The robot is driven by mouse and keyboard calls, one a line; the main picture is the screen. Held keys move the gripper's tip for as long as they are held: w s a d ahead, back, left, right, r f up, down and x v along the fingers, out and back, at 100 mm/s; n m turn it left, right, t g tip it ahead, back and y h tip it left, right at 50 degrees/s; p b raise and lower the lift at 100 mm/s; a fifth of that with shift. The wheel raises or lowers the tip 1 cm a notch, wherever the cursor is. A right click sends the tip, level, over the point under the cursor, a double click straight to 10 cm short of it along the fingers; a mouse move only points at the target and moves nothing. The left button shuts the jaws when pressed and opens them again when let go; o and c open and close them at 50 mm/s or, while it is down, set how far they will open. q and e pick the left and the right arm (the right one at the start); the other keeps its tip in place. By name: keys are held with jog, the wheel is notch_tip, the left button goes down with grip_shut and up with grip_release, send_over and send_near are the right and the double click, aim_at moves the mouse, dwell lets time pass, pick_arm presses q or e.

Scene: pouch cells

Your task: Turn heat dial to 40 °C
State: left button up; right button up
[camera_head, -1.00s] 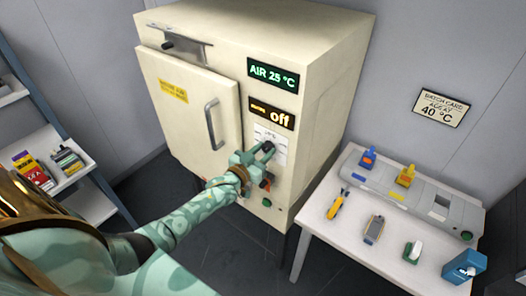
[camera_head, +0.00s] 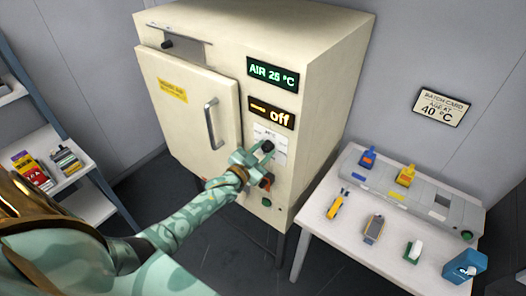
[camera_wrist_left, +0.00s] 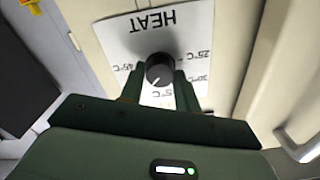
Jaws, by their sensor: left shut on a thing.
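The heat dial (camera_wrist_left: 160,68) is a round black knob with a white pointer line, on a white scale plate (camera_wrist_left: 150,32) marked HEAT, seen upside down in the left wrist view. The pointer slants to the lower left there. Marks of 25, 30 and 45 °C are readable; the lower marks are partly hidden by my gripper. My left gripper (camera_wrist_left: 158,88) is shut on the dial, one finger each side. In the head view the left gripper (camera_head: 259,154) is at the oven's front panel, under the displays. My right gripper is out of view.
The cream oven (camera_head: 300,60) has a shut door (camera_head: 185,115) with a handle (camera_head: 213,123) left of the dial. The batch card (camera_head: 442,107) says 40 °C. A white table (camera_head: 345,240) with tools stands right; a shelf (camera_head: 85,200) stands left.

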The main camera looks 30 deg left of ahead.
pick_arm(q)
jog(key=shift+f, duration=0.2)
jog(key=o, duration=1)
jog(key=shift+r, duration=0.1)
jog(key=shift+c, duration=0.2)
jog(key=shift+s, duration=0.15)
jog(key=s+a, duration=0.1)
jog(key=s, duration=1.5)
jog(key=shift+a, duration=0.15)
